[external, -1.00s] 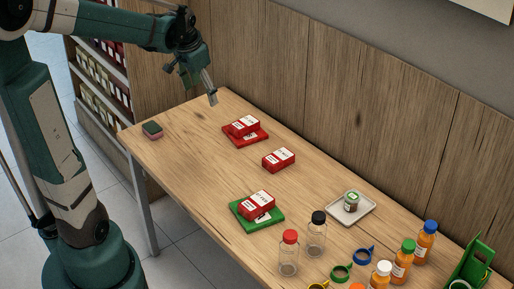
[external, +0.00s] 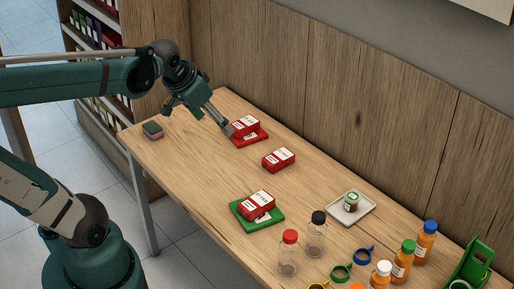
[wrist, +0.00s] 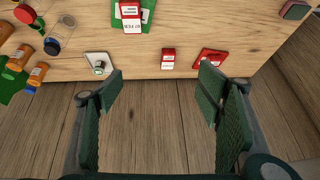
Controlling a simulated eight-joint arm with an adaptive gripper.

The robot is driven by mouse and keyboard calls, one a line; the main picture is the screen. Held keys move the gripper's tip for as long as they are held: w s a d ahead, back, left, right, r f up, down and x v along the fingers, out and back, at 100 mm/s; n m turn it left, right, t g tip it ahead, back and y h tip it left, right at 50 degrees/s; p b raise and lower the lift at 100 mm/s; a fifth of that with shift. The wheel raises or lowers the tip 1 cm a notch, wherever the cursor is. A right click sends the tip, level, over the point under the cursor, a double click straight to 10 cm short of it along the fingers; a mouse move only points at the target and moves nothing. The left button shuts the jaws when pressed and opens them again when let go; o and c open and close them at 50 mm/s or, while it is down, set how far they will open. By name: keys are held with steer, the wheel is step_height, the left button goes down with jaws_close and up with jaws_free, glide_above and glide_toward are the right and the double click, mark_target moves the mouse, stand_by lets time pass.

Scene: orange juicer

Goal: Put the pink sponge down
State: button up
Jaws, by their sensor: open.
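The pink sponge (external: 153,134) with a dark green top lies on the table (external: 185,165) at its far left corner. It also shows at the top right of the wrist view (wrist: 295,10). My gripper (external: 228,130) is open and empty. In the external view it appears beside the red tray (external: 253,141), to the right of the sponge and well apart from it. In the wrist view my gripper (wrist: 160,88) has its two fingers spread wide, with wooden wall panelling between them.
Red-and-white boxes stand on the red tray, on bare wood (external: 279,160) and on the green tray (external: 246,221). A white tray (external: 368,209) holds a small jar (external: 351,201). Bottles, rings and a green holder (external: 474,262) crowd the right. Table around the sponge is clear.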

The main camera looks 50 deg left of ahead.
steer(key=s+d+f+t, duration=0.1)
steer(key=s+d, duration=0.4)
steer(key=d, duration=0.1)
steer(key=shift+h, duration=0.4)
steer(key=shift+d, duration=0.1)
stand_by(0.9)
